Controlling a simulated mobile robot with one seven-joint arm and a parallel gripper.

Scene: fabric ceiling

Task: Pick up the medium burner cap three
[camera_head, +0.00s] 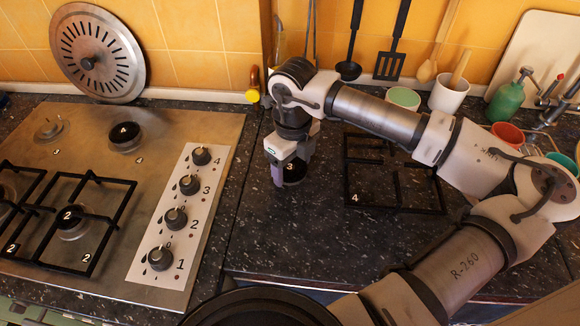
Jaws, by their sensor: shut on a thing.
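The medium burner cap three (294,171) is a small black disc marked "3" on the dark speckled counter, between the stove and a loose pan grate. My gripper (288,178) points down at it, shut on the cap at counter height. The fingers and arm hide part of the cap. Whether it touches the counter cannot be told.
The loose grate marked 4 (398,210) lies just right of my gripper. The stove (130,180) with numbered burners, grates and knobs is at left. A dark round pan (262,308) is at the front. Cups (404,98), utensils and a green bottle (505,100) stand at the back.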

